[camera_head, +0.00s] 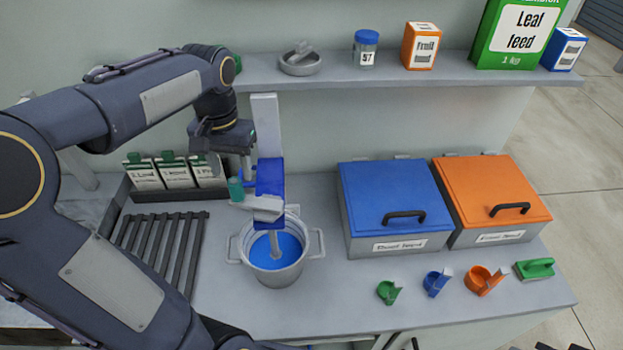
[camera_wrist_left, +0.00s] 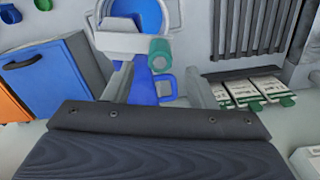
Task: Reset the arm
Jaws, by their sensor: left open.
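My left arm reaches in from the left in the head view. Its gripper (camera_head: 230,160) points down beside the blue mixer head (camera_head: 270,178) of a stand over a steel pot. In the left wrist view the two fingers (camera_wrist_left: 162,88) are apart with nothing clasped between them. A green knob (camera_head: 236,190) on the mixer lies just below the gripper; it also shows in the wrist view (camera_wrist_left: 160,52), beyond the fingertips. My right gripper is not in view.
The pot (camera_head: 278,272) holds blue liquid. A dark rack (camera_head: 160,245) and labelled packets (camera_head: 178,173) are at left. Blue (camera_head: 395,190) and orange (camera_head: 490,187) lidded bins stand right, with several scoops in front. A shelf (camera_head: 340,70) with jar and boxes runs above.

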